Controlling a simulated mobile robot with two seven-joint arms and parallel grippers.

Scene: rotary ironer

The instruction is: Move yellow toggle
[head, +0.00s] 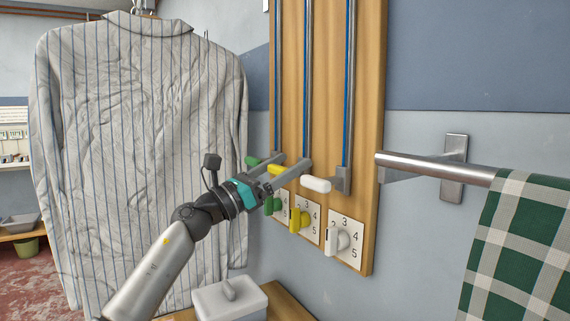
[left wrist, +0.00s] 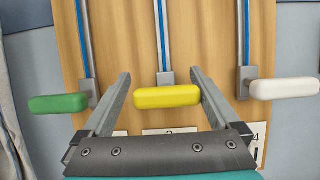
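A yellow slider handle (head: 274,169) sits low on the middle vertical rail of the wooden panel. It also shows in the left wrist view (left wrist: 167,97), centred between my fingers. A yellow rotary knob (head: 297,219) is below it, on a numbered plate. My left gripper (head: 294,160) is open, its fingers pointing at the panel. In the left wrist view the fingers of my left gripper (left wrist: 160,73) stand on either side of the yellow handle. The right finger is very close to its right end; I cannot tell whether they touch. My right gripper is not in view.
A green handle (left wrist: 58,103) and a white handle (left wrist: 285,89) flank the yellow one on neighbouring rails. Green (head: 272,205) and white (head: 340,239) knobs are below. A striped shirt (head: 140,120) hangs left, and a metal bar (head: 430,168) with checked cloth (head: 520,250) is right.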

